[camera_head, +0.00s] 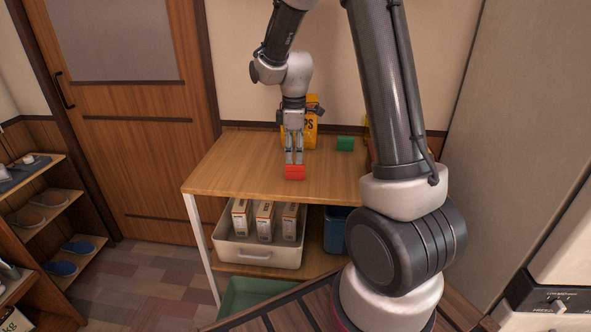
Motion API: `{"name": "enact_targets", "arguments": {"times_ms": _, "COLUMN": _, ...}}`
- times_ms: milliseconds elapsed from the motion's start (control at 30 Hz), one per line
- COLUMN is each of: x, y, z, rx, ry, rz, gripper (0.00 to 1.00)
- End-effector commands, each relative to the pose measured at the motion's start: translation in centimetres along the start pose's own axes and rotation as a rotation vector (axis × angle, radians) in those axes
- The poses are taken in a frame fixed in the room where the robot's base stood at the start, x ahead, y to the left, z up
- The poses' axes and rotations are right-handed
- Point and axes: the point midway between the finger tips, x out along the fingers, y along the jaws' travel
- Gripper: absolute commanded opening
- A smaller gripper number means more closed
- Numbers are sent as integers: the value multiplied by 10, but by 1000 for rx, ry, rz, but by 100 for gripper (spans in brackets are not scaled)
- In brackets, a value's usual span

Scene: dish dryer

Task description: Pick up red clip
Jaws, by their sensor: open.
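The red clip (294,173) lies on the wooden tabletop (235,165), near its front edge. My gripper (294,160) points straight down right at the clip, with its two fingers apart. The fingertips reach the clip's top edge in the picture; I cannot tell whether they touch it or stand just behind it. The lower ends of the fingers may be partly hidden by the clip.
A green clip (345,143) lies further back to the right. A yellow chips bag (311,133) stands behind my gripper. Below, a white bin (258,252) holds several boxes, beside a blue bin (336,232). The tabletop's left side is clear.

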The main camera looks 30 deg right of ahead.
Motion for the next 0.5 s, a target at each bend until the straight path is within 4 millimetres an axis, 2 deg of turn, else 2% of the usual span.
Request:
{"name": "enact_targets", "arguments": {"times_ms": 333, "x": 51, "y": 0, "z": 3, "rx": 3, "ry": -3, "rz": -4, "gripper": 45}}
{"name": "enact_targets", "arguments": {"times_ms": 500, "x": 67, "y": 1, "z": 2, "rx": 4, "ry": -1, "rz": -2, "gripper": 45}}
